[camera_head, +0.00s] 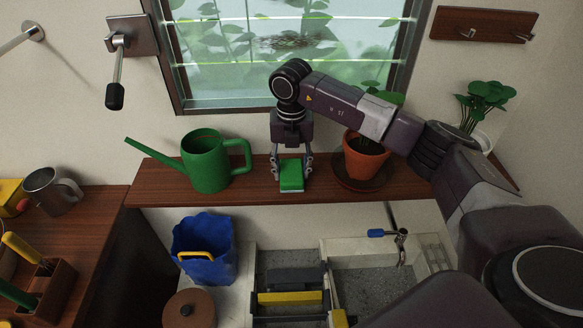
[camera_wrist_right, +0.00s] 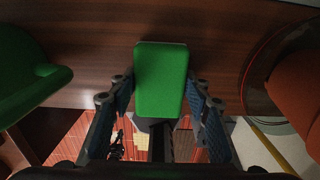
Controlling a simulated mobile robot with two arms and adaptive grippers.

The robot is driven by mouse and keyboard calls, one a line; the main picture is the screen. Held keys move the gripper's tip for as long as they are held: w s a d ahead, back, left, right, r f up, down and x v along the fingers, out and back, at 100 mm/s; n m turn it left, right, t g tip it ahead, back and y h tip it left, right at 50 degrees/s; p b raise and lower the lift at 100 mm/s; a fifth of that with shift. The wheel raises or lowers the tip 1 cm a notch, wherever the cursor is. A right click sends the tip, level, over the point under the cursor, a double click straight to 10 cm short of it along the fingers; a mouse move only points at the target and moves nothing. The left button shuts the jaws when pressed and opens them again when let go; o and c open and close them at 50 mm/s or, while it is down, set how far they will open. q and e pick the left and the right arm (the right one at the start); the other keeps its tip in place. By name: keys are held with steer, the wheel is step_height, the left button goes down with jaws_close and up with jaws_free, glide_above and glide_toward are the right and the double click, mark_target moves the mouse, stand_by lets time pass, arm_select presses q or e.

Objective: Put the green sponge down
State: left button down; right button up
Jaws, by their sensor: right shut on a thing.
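The green sponge (camera_head: 291,176) is a bright green block at the wooden window shelf, between the watering can and the potted plant. My right gripper (camera_head: 291,163) points down over it and is shut on it, with one finger on each side. In the right wrist view the sponge (camera_wrist_right: 161,80) sits between the two fingertips (camera_wrist_right: 160,90), with the brown shelf surface behind it. I cannot tell whether its underside touches the shelf. My left gripper is not in view.
A green watering can (camera_head: 207,162) stands left of the sponge. A terracotta pot (camera_head: 364,158) on a saucer stands close on the right. The wooden shelf (camera_head: 255,190) has narrow bare strips around the sponge. A blue bucket (camera_head: 204,250) and a sink are below.

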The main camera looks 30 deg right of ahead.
mark_target(291, 169)
steer(key=o, duration=0.6)
steer(key=shift+f, duration=0.15)
steer(key=shift+c, duration=0.2)
steer(key=o, duration=0.5)
step_height(291, 169, up, 6)
steer(key=b, duration=0.3)
steer(key=shift+w+r, duration=0.15)
steer(key=shift+r, duration=0.75)
